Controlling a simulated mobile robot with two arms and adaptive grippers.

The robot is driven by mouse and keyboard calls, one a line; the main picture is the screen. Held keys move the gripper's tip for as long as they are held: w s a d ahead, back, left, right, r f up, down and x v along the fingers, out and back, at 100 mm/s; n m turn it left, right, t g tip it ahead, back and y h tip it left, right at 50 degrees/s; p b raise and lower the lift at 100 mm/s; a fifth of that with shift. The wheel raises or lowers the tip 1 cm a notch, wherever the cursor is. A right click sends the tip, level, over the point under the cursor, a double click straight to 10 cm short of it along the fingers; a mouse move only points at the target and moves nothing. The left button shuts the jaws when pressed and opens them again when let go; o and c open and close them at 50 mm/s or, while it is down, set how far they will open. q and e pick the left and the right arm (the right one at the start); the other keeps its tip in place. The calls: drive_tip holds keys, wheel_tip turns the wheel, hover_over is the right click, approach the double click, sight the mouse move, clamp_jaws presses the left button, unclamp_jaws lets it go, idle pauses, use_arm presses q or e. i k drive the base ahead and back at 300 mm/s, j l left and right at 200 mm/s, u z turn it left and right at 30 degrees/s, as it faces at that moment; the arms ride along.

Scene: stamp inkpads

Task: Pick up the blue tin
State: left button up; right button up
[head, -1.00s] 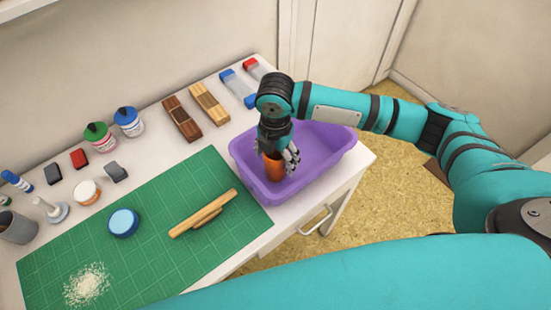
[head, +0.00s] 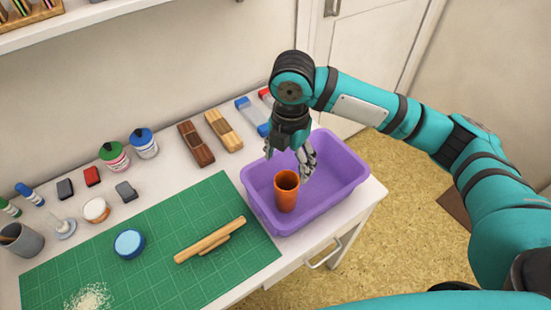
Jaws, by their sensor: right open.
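The blue tin (head: 129,244) is a short round tin with a lighter blue top. It lies flat on the green cutting mat (head: 160,283), left of the wooden pieces. My right gripper (head: 289,160) is open and empty above the purple tub (head: 343,190), far to the right of the tin. An orange cup (head: 286,191) stands in the tub, below the gripper and apart from it. My left gripper is not in view.
Wooden pieces (head: 210,240) lie on the mat near a heap of pale shavings (head: 88,297).

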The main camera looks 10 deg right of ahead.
sight(129, 243)
drive_tip(key=u, duration=1.1)
